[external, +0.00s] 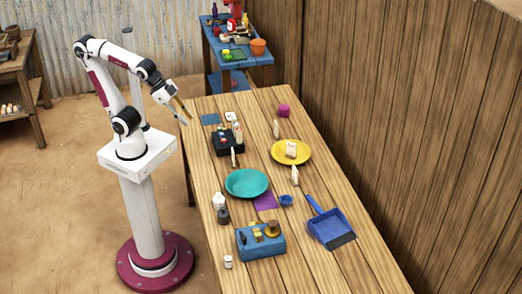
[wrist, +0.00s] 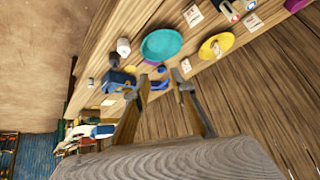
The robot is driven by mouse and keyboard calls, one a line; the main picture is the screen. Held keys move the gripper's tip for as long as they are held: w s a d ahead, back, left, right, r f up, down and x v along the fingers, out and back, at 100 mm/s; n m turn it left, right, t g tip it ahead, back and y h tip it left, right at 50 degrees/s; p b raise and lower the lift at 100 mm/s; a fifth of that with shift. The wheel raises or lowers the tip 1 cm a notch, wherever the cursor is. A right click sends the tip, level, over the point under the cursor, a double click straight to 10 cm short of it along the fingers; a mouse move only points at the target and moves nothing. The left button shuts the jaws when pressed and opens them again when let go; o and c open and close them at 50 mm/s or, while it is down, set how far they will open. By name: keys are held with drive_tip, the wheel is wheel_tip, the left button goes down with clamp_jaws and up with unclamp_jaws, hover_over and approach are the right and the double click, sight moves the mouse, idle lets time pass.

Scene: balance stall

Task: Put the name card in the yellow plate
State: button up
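The yellow plate (external: 304,157) lies on the right half of the wooden table. A small white card with markings (external: 291,148) is on it. The plate (wrist: 227,40) also shows at the upper right of the wrist view. Other small white cards stand on the table, one behind the plate (external: 276,129), one in front (external: 295,175) and one by the black tray (external: 234,157). I cannot tell which is the name card. My gripper (external: 186,112) is raised at the table's far left corner, away from the plate. In the wrist view its fingers (wrist: 160,74) are apart with nothing between them.
A teal plate (external: 246,183) lies left of the yellow one. A wooden wall borders the right side.

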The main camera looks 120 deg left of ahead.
drive_tip(key=s+d+f+h, duration=0.1)
drive_tip(key=s+d, duration=0.2)
drive_tip(key=s, duration=0.1)
drive_tip(key=s+d+f+m+g+h, duration=0.1)
drive_tip(key=s+d+f, duration=0.1)
drive_tip(key=s, duration=0.3)
drive_tip(key=shift+s+d+f+g, duration=0.25)
drive_tip(key=shift+d+f+g, duration=0.05)
drive_tip(key=shift+d, duration=0.15)
